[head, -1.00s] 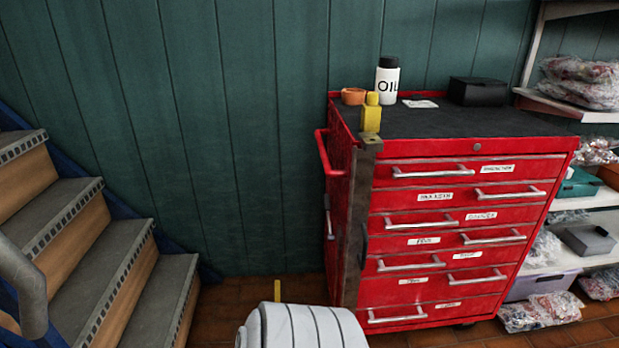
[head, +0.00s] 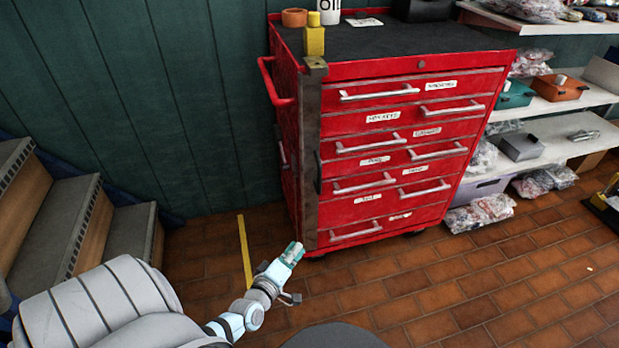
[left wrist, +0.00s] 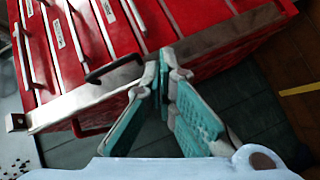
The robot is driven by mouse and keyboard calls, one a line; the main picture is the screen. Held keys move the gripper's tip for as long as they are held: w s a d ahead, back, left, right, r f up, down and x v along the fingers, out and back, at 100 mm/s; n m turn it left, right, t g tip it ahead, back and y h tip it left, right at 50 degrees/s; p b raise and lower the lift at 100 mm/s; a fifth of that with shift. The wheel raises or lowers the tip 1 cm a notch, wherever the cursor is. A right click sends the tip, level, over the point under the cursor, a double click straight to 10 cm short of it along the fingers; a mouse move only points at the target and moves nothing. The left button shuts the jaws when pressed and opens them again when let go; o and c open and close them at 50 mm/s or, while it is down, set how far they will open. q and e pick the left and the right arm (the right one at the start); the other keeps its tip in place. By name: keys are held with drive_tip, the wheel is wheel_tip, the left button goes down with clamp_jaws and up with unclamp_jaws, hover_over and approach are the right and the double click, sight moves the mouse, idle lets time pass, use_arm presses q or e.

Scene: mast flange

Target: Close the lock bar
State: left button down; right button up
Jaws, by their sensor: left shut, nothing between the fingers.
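The lock bar (head: 310,155) is a long upright metal strip at the front left corner of the red tool cabinet (head: 400,72). It stands beside the drawer fronts, which are uncovered, and a small dark handle (head: 318,172) is on it. My left gripper (head: 294,250) is shut and empty, low in front of the cabinet near the bar's bottom end. In the left wrist view, the lock bar (left wrist: 85,98) runs slantwise, its dark handle (left wrist: 115,69) near the teal fingers (left wrist: 163,72). My right gripper is out of view.
A yellow object (head: 314,38), an orange pot (head: 294,17) and a white bottle (head: 330,10) stand on the cabinet. Stairs (head: 75,220) are at the left, shelves (head: 560,145) at the right. The brick-coloured floor (head: 480,275) before the cabinet is clear.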

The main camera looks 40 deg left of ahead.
use_arm(q)
wheel_tip(320, 180, up, 9)
drive_tip(key=w+a+n+t+y, duration=0.2)
drive_tip(key=n, duration=0.3)
drive_tip(key=b, duration=0.4)
approach(319, 180)
drive_tip(key=x, duration=0.4)
drive_tip(key=shift+a+f, duration=0.1)
drive_tip(key=shift+f, duration=0.15)
drive_tip(key=shift+b+x, duration=0.3)
drive_tip(key=shift+x, duration=0.8)
drive_tip(key=shift+w+a+r, duration=0.1)
drive_tip(key=shift+w+r, duration=0.05)
drive_tip(key=shift+w, duration=0.2)
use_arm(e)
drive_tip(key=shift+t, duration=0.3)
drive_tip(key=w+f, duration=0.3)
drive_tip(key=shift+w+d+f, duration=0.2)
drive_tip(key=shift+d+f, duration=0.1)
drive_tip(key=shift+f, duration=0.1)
